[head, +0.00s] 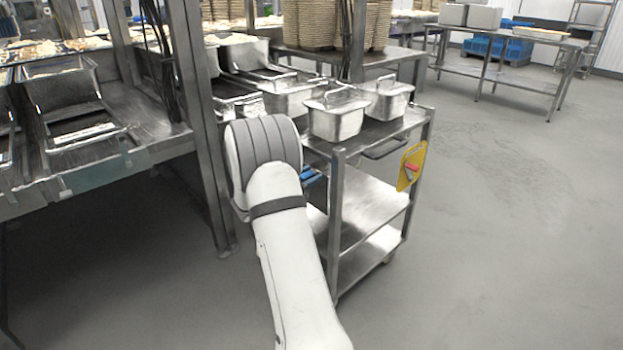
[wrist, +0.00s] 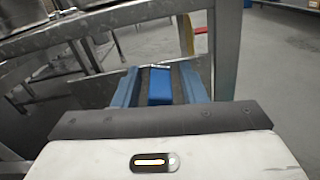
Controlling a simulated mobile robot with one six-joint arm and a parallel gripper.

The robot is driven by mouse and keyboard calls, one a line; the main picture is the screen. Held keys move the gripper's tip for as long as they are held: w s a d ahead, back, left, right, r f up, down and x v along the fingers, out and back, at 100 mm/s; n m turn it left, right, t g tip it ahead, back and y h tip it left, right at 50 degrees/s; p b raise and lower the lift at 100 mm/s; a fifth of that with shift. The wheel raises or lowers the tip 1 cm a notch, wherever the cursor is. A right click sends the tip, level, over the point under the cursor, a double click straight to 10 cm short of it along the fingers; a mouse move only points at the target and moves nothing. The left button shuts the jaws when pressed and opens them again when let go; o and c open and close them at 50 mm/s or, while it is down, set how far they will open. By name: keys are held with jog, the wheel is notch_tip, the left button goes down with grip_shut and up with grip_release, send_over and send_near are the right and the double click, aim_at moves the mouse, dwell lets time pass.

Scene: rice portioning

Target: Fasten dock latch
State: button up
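A steel cart (head: 342,215) stands right of my arm in the head view. My gripper (wrist: 160,78) shows in the wrist view as two blue fingers set apart. A blue block (wrist: 160,88) lies between them with dark gaps on both sides; I cannot tell whether it is the latch. The fingers point at the cart's steel frame (wrist: 228,50). In the head view my arm hides most of the gripper; a bit of blue shows beside the cart's near left post. A yellow plate (head: 407,167) with a red handle (head: 411,168) hangs on the cart's right side.
Lidded steel pans (head: 335,118) stand on the cart's top. A steel machine frame (head: 200,120) with trays (head: 65,95) is close on the left. A steel table (head: 500,75) stands at the back right. The floor right of the cart is clear.

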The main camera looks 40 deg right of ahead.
jog(key=shift+d, duration=0.4)
jog(key=shift+c, duration=0.5)
grip_shut()
